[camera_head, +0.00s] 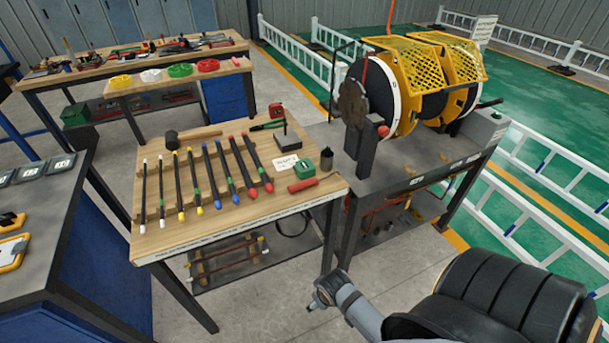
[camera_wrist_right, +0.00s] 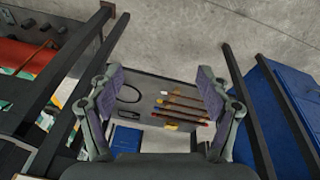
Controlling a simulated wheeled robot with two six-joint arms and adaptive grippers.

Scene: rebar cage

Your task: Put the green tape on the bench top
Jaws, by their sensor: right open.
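The green tape (camera_head: 181,70) is a flat ring on a narrow wooden ledge (camera_head: 147,86) at the back left. A wooden bench top (camera_head: 217,232) with several dark rods stands nearer to me, and another cluttered wooden bench top (camera_head: 72,77) is behind the ledge. My right gripper (camera_head: 322,293) is low beside the near bench, far from the tape. In the right wrist view it is open and empty (camera_wrist_right: 158,90). My left gripper is not in view.
A red roll (camera_head: 120,82) is also on the ledge. A machine with yellow guards (camera_head: 425,80) stands right of the near bench. A dark cabinet (camera_head: 40,235) is at the left. Grey floor (camera_head: 265,310) is open in front of the near bench.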

